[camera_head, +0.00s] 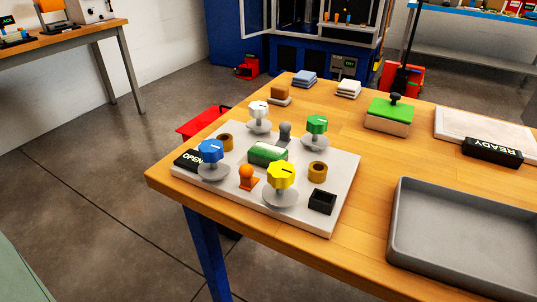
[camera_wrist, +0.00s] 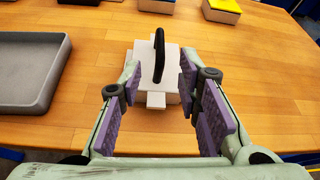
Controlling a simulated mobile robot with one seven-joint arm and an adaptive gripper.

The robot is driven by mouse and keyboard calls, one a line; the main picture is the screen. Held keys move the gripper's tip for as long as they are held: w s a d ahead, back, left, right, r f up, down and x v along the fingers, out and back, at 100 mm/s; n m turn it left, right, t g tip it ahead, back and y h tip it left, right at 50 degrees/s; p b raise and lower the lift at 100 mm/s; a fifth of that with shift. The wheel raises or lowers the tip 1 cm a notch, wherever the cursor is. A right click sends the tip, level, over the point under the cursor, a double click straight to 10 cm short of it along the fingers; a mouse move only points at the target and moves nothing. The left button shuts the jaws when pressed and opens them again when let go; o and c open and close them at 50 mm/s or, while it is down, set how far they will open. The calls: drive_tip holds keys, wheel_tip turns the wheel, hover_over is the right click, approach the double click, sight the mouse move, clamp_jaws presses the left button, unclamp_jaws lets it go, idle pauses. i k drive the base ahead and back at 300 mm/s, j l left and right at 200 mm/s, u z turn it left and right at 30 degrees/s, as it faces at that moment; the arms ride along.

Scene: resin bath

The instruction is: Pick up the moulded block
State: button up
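A white block with small steps or tabs at its sides (camera_wrist: 143,72), which I take to be the moulded block, stands on the wooden table in the wrist view. A tall black handle-like piece (camera_wrist: 159,55) rises from it. My gripper (camera_wrist: 160,76) is open, with one purple-padded finger at each side of the block in the picture. The left fingertip overlaps the block's edge in view; I cannot tell whether either finger touches it. The head view shows neither my gripper nor this white block with the black piece.
A grey tray (camera_wrist: 62,90) lies left of the block; its raised rim also shows in the head view (camera_head: 396,222). A control board (camera_head: 318,222) with coloured knobs sits at the table's left end. A green-topped block (camera_head: 391,111) stands farther back.

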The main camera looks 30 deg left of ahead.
sight(262, 153)
drive_tip(key=k+l+u, duration=0.1)
drive_tip(key=l+u, duration=0.15)
drive_tip(key=l, duration=0.2)
drive_tip(key=k+l+u, duration=0.15)
drive_tip(key=l+u, duration=0.15)
drive_tip(key=l, duration=0.15)
drive_tip(key=k+l+u, duration=0.25)
drive_tip(key=l, duration=0.15)
drive_tip(key=i, duration=0.1)
